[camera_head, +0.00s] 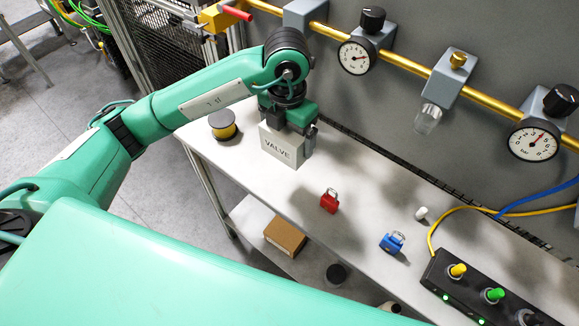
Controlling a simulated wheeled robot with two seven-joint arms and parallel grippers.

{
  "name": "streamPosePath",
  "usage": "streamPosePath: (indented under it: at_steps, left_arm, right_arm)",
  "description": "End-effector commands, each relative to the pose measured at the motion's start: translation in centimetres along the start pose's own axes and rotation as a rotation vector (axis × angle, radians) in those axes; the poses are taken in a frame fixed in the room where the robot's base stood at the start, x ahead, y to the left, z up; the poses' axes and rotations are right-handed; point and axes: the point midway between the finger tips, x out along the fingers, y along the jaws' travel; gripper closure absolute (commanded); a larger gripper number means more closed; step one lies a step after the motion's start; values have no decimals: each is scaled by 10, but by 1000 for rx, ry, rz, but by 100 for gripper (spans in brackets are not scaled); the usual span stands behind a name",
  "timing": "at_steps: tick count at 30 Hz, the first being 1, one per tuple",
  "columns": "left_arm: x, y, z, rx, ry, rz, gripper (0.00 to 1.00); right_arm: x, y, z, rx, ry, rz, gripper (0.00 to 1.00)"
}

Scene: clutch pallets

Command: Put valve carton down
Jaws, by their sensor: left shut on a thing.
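The valve carton (283,150) is a pale grey box with "VALVE" printed on its front. It is upright at the left part of the white bench (250,165). My left gripper (290,124) is above the carton and shut on its top. The fingertips are largely hidden by the carton and the wrist. I cannot tell whether the carton's underside touches the bench top. My right gripper is not in view.
A black and yellow spool (222,125) stands left of the carton. A red padlock (329,201), a blue padlock (392,243) and a white cylinder (421,213) lie to the right. A button box (480,290) is at lower right. Gauges (357,56) hang on the wall pipe behind.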

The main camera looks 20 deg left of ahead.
Motion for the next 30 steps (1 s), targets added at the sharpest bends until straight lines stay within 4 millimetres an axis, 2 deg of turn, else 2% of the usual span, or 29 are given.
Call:
streamPosePath:
  at_steps: [9,12,20,26,30]
  left_arm:
    - [70,0,-1,-1,5,0,41]
    - [85,0,-1,0,3,0,41]
    - [105,0,0,1,2,-1,41]
    - [133,0,-1,1,2,-1,41]
    - [137,0,0,1,-1,0,41]
  right_arm:
    - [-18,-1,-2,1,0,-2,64]
    - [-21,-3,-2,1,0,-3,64]
    - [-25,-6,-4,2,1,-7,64]
    - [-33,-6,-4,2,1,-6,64]
    - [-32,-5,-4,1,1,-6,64]
